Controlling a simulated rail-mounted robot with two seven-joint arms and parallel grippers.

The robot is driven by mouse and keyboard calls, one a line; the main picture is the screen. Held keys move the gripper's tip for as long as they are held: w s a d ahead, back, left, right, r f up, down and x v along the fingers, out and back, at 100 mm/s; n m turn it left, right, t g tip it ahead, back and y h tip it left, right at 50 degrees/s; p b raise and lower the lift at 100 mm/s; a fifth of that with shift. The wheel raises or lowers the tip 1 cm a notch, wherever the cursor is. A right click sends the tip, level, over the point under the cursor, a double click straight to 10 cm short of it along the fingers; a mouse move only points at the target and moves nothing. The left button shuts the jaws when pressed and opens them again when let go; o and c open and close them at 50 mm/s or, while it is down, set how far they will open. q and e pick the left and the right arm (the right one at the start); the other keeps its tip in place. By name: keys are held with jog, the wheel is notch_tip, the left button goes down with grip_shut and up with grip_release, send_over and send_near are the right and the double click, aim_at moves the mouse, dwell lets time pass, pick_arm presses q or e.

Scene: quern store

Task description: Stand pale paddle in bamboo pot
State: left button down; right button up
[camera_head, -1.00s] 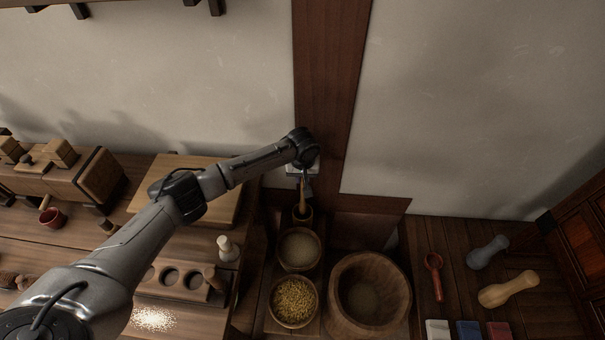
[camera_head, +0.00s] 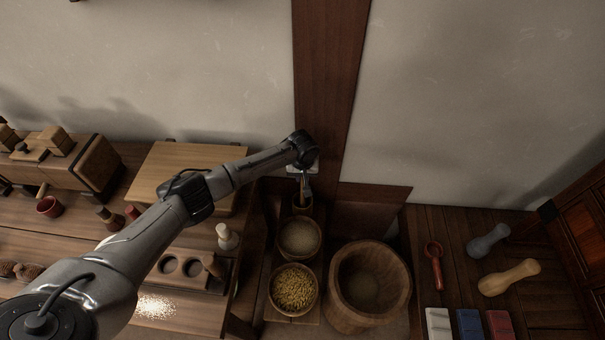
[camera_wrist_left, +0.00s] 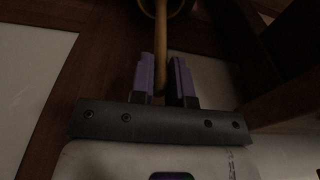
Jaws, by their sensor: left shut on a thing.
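The pale paddle (camera_wrist_left: 161,38) is a thin, light wooden stick between the purple-padded fingers of my left gripper (camera_wrist_left: 165,80) in the wrist view. My left gripper (camera_head: 305,186) is shut on it above the bamboo pot, and a short length of the paddle shows below the fingers. The bamboo pot (camera_head: 302,209) is a small brown cylinder against the wall post. The paddle's lower end reaches into the pot's mouth; how deep it sits is hidden. The pot's rim shows dimly at the top of the wrist view (camera_wrist_left: 181,9). My right gripper is out of view.
A bowl of pale grain (camera_head: 300,238) and a bowl of yellow grain (camera_head: 293,289) stand in front of the pot. A big wooden tub (camera_head: 335,297) is to their right. A wooden board (camera_head: 190,165) lies left. The dark post (camera_head: 330,90) rises close behind.

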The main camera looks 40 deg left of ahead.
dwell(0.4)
pick_arm(q)
jog(key=c, duration=1)
grip_release()
jog(key=shift+s+d+r+p, duration=0.2)
jog(key=shift+r+p, duration=0.8)
jog(key=shift+r, duration=1.25)
jog(key=shift+s+d+r+p, duration=0.2)
jog(key=shift+r+p, duration=0.75)
jog(key=shift+r, duration=1.35)
jog(key=shift+s+d+r+p, duration=0.2)
jog(key=shift+r+p, duration=0.8)
jog(key=shift+r, duration=1.25)
